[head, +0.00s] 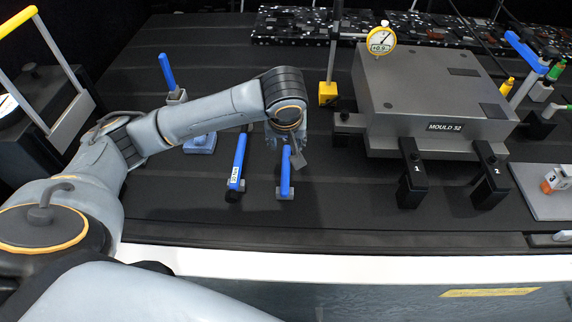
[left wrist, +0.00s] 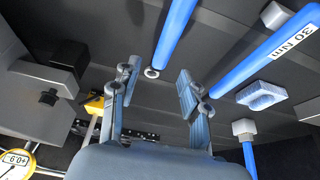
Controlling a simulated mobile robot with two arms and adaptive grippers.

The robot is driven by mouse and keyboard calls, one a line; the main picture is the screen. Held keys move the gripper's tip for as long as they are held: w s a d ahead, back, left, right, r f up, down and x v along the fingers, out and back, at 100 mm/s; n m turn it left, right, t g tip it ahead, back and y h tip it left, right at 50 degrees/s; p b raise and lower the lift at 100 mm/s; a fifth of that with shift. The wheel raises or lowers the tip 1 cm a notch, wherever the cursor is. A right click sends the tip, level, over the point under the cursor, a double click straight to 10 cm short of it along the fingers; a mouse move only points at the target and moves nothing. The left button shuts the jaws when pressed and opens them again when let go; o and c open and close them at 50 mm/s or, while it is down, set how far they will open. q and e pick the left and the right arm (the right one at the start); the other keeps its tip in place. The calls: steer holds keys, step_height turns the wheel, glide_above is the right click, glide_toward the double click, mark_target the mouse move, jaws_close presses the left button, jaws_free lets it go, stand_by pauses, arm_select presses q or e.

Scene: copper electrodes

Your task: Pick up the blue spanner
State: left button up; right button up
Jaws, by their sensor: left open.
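The blue spanner (head: 286,178) lies on the dark slotted table, its near end by a small grey block. In the left wrist view the blue spanner (left wrist: 176,38) runs down from the top edge, and a small ring (left wrist: 152,72) shows near its end, between the fingertips. My left gripper (head: 287,150) is open above the far part of the spanner and partly covers it in the head view. In the left wrist view its two fingers (left wrist: 159,76) stand apart with nothing gripped. Whether they touch the spanner I cannot tell. My right gripper is out of view.
A second blue tool marked 30 Nm (head: 238,160) lies close left of the spanner. Farther left are a pale blue block (head: 200,143) and an upright blue handle (head: 167,71). A grey mould (head: 430,90) with black clamps (head: 411,180) stands right, near a yellow-based gauge stand (head: 328,94).

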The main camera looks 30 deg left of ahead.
mark_target(286, 151)
arm_select(q)
step_height(286, 151, down, 2)
steer(key=shift+w+a+f, duration=0.1)
steer(key=x, duration=0.2)
steer(key=shift+f+p, duration=0.3)
steer(key=shift+p, duration=0.1)
steer(key=shift+w+a+f, duration=0.1)
steer(key=shift+w+f, duration=0.05)
steer(key=shift+f, duration=0.3)
jaws_close()
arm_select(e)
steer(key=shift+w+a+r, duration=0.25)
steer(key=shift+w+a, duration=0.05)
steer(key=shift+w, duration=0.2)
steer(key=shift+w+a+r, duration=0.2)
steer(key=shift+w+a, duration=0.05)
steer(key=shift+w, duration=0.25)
